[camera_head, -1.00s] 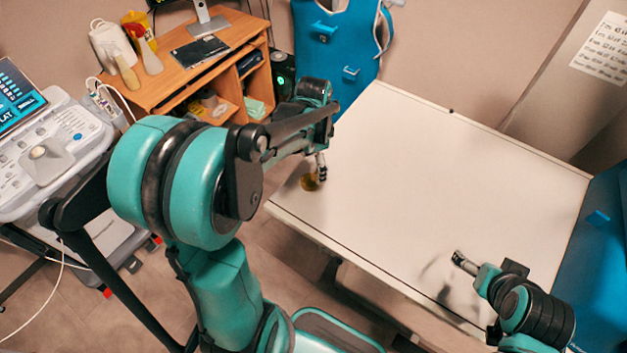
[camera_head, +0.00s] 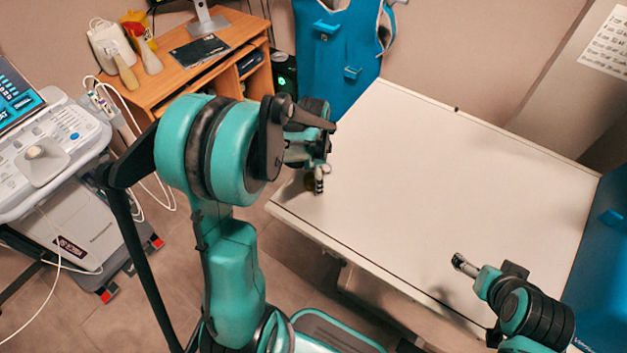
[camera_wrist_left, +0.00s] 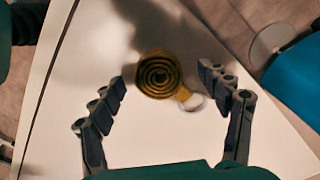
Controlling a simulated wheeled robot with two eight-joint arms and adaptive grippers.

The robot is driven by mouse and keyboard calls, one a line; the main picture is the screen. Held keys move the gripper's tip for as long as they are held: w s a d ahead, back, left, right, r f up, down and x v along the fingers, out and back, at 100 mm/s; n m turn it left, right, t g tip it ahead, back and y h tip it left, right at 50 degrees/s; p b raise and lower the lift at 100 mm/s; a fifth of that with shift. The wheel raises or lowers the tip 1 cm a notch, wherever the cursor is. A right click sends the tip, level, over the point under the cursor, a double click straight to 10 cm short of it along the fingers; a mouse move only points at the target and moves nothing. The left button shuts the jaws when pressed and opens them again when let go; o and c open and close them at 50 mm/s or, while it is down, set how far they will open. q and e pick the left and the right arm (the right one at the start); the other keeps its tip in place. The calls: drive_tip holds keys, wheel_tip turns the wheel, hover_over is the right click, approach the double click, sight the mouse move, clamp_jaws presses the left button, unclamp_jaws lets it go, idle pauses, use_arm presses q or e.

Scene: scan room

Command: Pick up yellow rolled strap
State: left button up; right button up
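The yellow rolled strap (camera_wrist_left: 158,74) lies on the white table, seen from above as a coil with a short loose end and a pale round piece at its lower right. In the head view it is mostly hidden behind my left gripper (camera_head: 318,178), at the table's left corner. In the left wrist view my left gripper (camera_wrist_left: 168,92) is open, its two fingers on either side of and a little short of the strap, not touching it. My right gripper (camera_head: 460,263) is over the table's front right part, away from the strap; its opening cannot be made out.
The white table (camera_head: 440,180) is otherwise clear. A blue apron-like panel (camera_head: 335,60) stands behind its left end and another blue panel (camera_head: 590,270) is at the right. A wooden desk (camera_head: 165,85) and a scanner console (camera_head: 50,140) stand at the left.

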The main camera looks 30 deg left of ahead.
use_arm(q)
drive_tip(key=c, duration=1.2)
drive_tip(key=shift+r, duration=0.15)
